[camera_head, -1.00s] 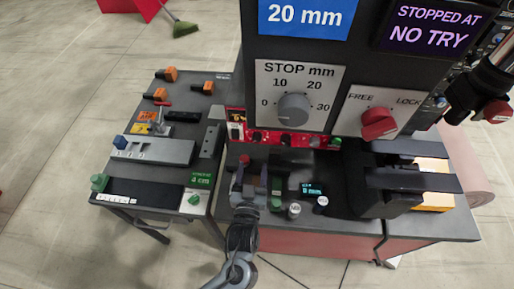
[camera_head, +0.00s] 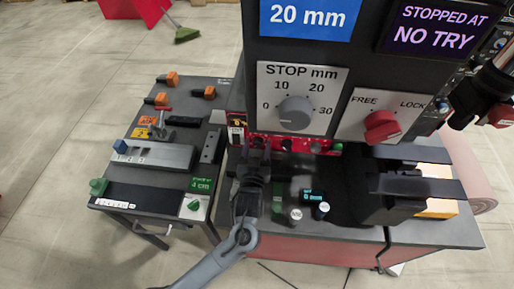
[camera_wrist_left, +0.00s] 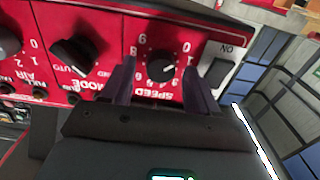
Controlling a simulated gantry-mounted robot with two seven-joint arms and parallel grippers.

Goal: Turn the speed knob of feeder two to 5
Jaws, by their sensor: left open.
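The red control panel (camera_head: 300,149) sits under the grey box and fills the upper part of the left wrist view (camera_wrist_left: 110,25). The black round speed knob (camera_wrist_left: 160,65), with a short white mark towards its lower right, shows there beside the SPEED label, upside down. Its numbers are partly covered, so I cannot read its exact setting. My left gripper (camera_head: 255,155) is at the panel's left part. In the left wrist view its two dark purple fingers (camera_wrist_left: 160,72) stand apart, one on each side of the knob. I cannot tell whether they touch it.
A black selector knob (camera_wrist_left: 75,50) and the ON switch (camera_wrist_left: 216,73) flank the speed knob. The STOP dial (camera_head: 294,113) and the red FREE/LOCK knob (camera_head: 381,126) are above. A side table (camera_head: 145,200) with fixtures stands left.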

